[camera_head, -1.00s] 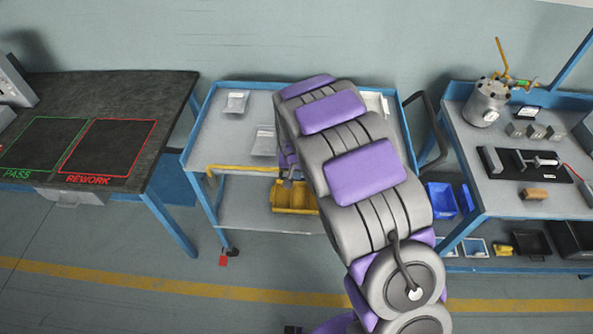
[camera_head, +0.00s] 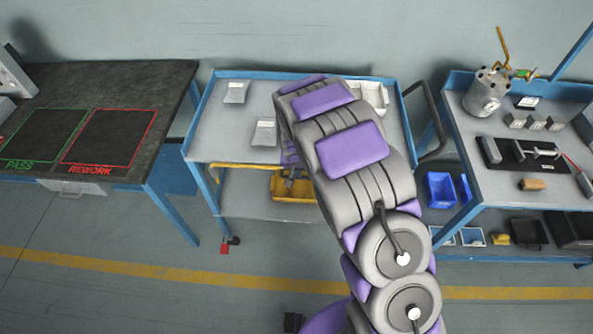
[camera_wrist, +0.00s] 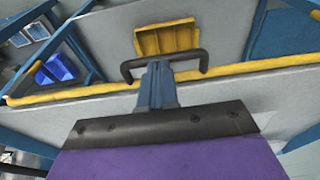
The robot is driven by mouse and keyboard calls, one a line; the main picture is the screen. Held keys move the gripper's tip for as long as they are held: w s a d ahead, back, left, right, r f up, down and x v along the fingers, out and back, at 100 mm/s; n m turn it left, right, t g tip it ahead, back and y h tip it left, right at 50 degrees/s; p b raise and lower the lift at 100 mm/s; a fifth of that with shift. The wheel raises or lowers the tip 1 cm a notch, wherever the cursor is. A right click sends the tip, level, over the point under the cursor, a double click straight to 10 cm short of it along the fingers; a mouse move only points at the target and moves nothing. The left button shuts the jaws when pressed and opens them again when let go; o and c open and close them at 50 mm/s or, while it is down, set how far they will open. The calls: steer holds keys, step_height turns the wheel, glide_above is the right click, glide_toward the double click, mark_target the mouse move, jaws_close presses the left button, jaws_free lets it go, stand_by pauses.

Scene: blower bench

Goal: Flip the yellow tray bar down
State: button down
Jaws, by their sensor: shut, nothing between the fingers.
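The yellow tray bar (camera_head: 232,165) runs along the front edge of the cart's upper tray (camera_head: 215,135). Its right part is hidden behind my arm in the head view. In the wrist view the bar (camera_wrist: 255,66) crosses the whole picture. In the head view my gripper (camera_head: 289,182) is partly hidden beside my arm, near the bar's visible right end.
A yellow bin (camera_head: 290,194) stands on the cart's lower shelf (camera_head: 245,205). Grey packets (camera_head: 264,131) and a white tray (camera_head: 376,94) are on top. A dark bench (camera_head: 165,85) stands left, a blue bench (camera_head: 470,185) right. The floor in front looks clear.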

step_height(320, 180, up, 13)
steer(key=s+p, duration=0.1)
steer(key=p, duration=0.1)
steer(key=shift+s+r, duration=0.15)
steer(key=shift+r, duration=0.05)
steer(key=shift+a, duration=0.2)
